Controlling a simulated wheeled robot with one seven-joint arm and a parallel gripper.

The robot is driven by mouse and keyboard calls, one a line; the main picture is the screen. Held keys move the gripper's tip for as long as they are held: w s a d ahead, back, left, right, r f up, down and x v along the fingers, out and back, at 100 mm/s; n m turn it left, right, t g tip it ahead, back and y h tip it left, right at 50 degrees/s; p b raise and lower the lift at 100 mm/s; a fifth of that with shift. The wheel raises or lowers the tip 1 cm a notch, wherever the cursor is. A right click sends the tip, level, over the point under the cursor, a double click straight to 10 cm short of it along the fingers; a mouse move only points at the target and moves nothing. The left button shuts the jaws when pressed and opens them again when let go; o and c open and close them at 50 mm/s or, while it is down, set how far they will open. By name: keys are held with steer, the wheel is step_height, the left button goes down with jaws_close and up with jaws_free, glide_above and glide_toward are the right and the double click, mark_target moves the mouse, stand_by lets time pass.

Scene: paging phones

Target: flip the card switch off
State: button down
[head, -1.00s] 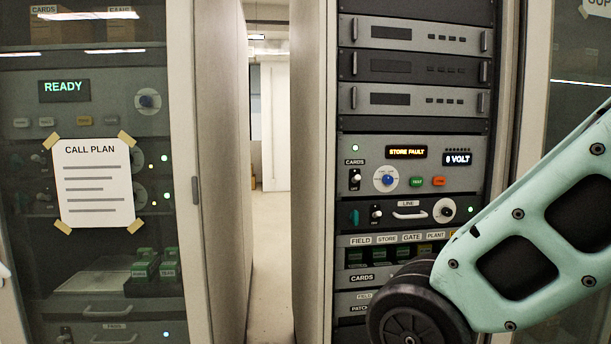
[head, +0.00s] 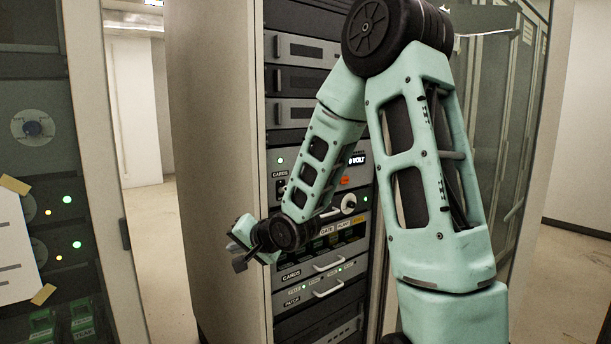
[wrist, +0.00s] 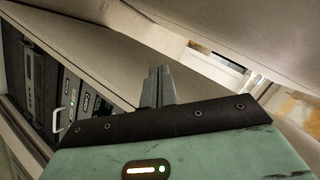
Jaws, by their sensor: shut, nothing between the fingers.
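The switch cannot be made out there.
The open rack (head: 300,75) holds grey units above and lower drawers with handles (head: 327,288). My arm covers part of the panel, including the STORE FAULT display. A glass-fronted cabinet (head: 85,130) stands at left, with a gap of bare floor between it and the rack.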

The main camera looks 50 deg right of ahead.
steer(key=s+d+r+m+t+h+p, duration=0.1)
steer(key=d+r+m, duration=0.15)
steer(key=d, duration=0.25)
steer(key=d+r+m+t+h+p, duration=0.1)
steer(key=d+r+m+t, duration=0.15)
steer(key=d, duration=0.35)
steer(key=m+t+h+p, duration=0.2)
steer(key=m+h, duration=0.1)
steer(key=m, duration=0.1)
glide_toward(280, 180)
steer(key=shift+b+x, duration=0.6)
steer(key=shift+x, duration=2.45)
steer(key=shift+d+f, duration=0.1)
steer(key=shift+f+b, duration=0.5)
steer(key=shift+f, duration=0.1)
steer(key=shift+r, duration=0.1)
steer(key=shift+r+p, duration=0.6)
steer(key=p+v, duration=0.1)
steer(key=v, duration=0.7)
steer(key=shift+y, duration=0.4)
steer(key=shift+d+r, duration=0.1)
